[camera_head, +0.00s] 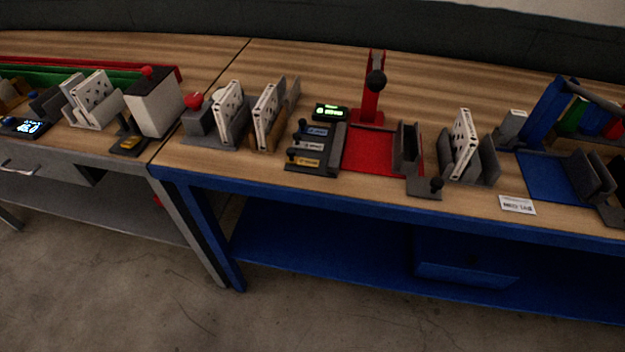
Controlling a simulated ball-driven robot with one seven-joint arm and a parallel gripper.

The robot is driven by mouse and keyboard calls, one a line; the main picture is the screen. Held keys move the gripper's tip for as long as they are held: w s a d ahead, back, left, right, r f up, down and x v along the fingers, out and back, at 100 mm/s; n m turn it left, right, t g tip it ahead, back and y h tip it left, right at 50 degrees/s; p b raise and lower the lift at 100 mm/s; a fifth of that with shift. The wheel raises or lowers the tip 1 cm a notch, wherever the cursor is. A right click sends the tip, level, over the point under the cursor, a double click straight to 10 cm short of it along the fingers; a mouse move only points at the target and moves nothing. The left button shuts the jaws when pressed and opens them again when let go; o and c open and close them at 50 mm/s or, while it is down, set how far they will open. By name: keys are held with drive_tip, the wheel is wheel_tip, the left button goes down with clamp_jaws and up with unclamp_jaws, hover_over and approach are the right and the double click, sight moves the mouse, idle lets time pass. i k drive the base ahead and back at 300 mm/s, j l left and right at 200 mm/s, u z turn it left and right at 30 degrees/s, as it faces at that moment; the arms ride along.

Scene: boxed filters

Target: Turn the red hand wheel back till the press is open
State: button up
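A red round part (194,100), which looks like the hand wheel, sits on a grey block (199,121) at the left end of the blue-framed bench. To its right, a white perforated filter panel (230,106) stands upright in a grey holder (212,139). This looks like the press, but I cannot tell how wide its gap is or whether it touches the panel. A red upright stand (370,105) with a black ball knob (376,80) stands further right behind a red plate (369,152). My gripper is not in view.
A second white panel (265,110) stands just right of the first. A beige box (154,105) with a red knob stands left. Bare floor (110,280) lies in front.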

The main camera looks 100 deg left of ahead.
sight(194, 100)
drive_tip(key=i+u, duration=0.45)
drive_tip(key=i+l+u, duration=0.2)
drive_tip(key=u, duration=3.35)
